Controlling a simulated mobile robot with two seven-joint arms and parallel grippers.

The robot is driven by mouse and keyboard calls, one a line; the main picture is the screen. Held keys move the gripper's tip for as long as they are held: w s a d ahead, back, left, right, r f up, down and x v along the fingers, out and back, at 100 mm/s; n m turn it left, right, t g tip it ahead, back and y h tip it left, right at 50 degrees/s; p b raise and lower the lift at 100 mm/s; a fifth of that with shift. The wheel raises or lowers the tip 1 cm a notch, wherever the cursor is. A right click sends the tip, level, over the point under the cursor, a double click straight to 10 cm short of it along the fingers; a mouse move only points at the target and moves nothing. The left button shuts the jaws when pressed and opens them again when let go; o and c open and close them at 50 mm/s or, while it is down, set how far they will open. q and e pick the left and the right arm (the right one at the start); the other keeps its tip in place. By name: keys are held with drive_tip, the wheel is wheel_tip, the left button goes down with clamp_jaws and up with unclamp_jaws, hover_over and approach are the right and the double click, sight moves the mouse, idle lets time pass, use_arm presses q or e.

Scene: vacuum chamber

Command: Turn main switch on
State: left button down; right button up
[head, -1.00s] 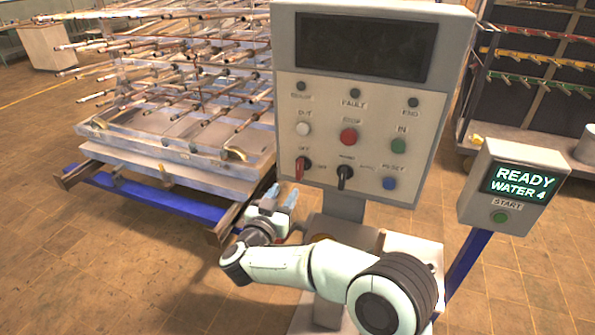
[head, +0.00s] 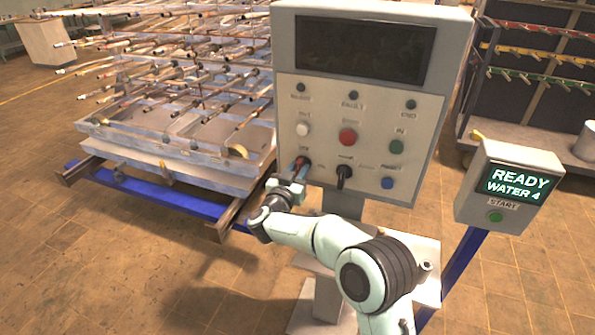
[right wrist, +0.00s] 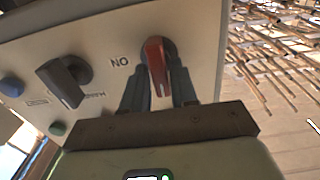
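The main switch is a red rotary handle (head: 301,164) at the lower left of the control panel (head: 358,120), below the OFF label. It also shows in the right wrist view (right wrist: 157,70), beside the ON marking, which appears upside down. Its handle runs roughly up and down in that view, not toward the ON marking. My right gripper (head: 298,170) is at the switch, with its fingers on either side of the handle (right wrist: 158,88). The fingers look apart, and I see no clear grip. My left gripper is not in view.
A black selector knob (head: 344,175) sits just right of the switch, with a blue button (head: 387,183) beyond it. A red button (head: 348,137) is above. A rack of pipes (head: 170,110) stands behind left. A START box (head: 510,185) reads READY WATER 4.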

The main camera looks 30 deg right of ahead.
clamp_jaws()
use_arm(q)
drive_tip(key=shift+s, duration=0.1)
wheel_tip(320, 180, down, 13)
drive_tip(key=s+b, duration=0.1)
drive_tip(key=b, duration=1.2)
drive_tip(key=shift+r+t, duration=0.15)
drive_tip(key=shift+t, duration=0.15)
use_arm(e)
drive_tip(key=shift+s+d+f+m, duration=0.1)
drive_tip(key=shift+s+d+m, duration=0.05)
drive_tip(key=shift+m, duration=4.25)
drive_tip(key=shift+s+d+f+m, duration=0.1)
drive_tip(key=shift+m, duration=4.3)
drive_tip(key=shift+r+m, duration=0.1)
drive_tip(key=shift+m, duration=0.2)
drive_tip(key=shift+o, duration=0.9)
unclamp_jaws()
drive_tip(key=shift+o, duration=1.2)
